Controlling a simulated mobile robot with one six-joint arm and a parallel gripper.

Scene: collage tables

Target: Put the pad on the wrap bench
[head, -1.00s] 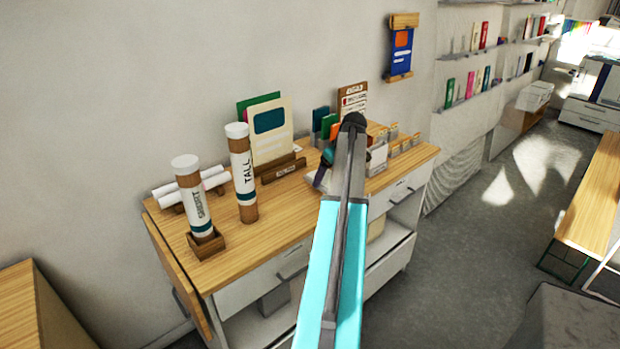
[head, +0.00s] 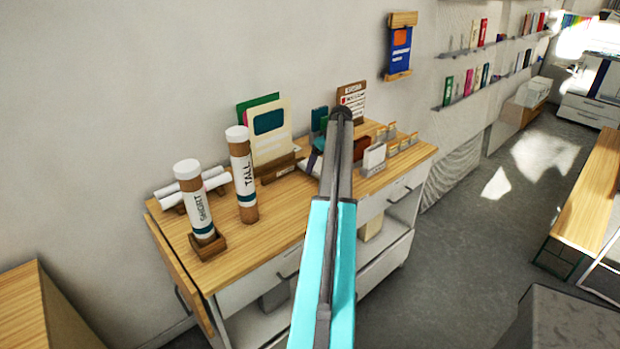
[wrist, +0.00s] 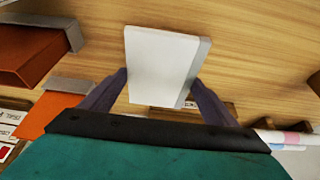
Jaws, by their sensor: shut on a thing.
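A white block with a grey side, which I take for the pad (wrist: 160,55), is between the two dark fingers of my gripper (wrist: 163,85) in the wrist view. The fingers are shut on its sides. Wood grain shows behind it; I cannot tell whether the pad touches that surface. In the head view my arm hides most of the gripper and the pad, above the back middle of a wooden-topped bench (head: 285,225). No label shows whether this is the wrap bench.
Tubes marked SHORT (head: 195,205) and TALL (head: 243,175) stand at the bench's left. Upright folders (head: 270,140) stand behind. A white holder (head: 373,158) is right of my arm. Other wooden tops are at the lower left (head: 18,300) and far right (head: 590,205).

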